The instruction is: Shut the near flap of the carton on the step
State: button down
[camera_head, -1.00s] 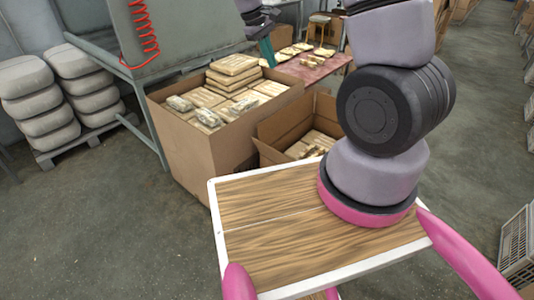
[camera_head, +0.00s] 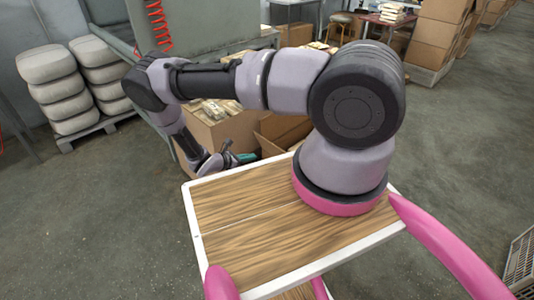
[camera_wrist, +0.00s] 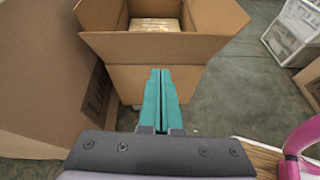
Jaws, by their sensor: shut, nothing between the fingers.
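The open carton (camera_wrist: 154,84) is brown cardboard and shows in the wrist view with a paper-coloured pack (camera_wrist: 155,25) inside. Its near flap (camera_wrist: 130,48) hangs outward over the near wall. The left flap (camera_wrist: 100,13) and right flap (camera_wrist: 216,16) also stand open. My gripper (camera_wrist: 160,72) has its teal fingers together and empty, with the tips just below the near flap's lower edge in the picture; I cannot tell if they touch the carton. In the head view my gripper (camera_head: 245,157) is low beside the carton (camera_head: 283,132), which my arm partly hides.
A large carton (camera_wrist: 45,75) stands close on the left in the wrist view; in the head view this large carton (camera_head: 214,134) is full of packs. A pale crate (camera_wrist: 292,32) is at the right. Bare floor (camera_wrist: 222,88) lies between. Stacked sacks (camera_head: 58,92) stand far left.

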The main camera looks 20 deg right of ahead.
notch_tip(320, 180, down, 2)
jog(key=n, duration=0.1)
send_near(278, 150)
jog(key=d+f, duration=0.3)
jog(key=d, duration=0.1)
jog(key=shift+w+d+r+t, duration=0.2)
jog(key=shift+w+d+t, duration=0.2)
jog(key=shift+w+d, duration=0.25)
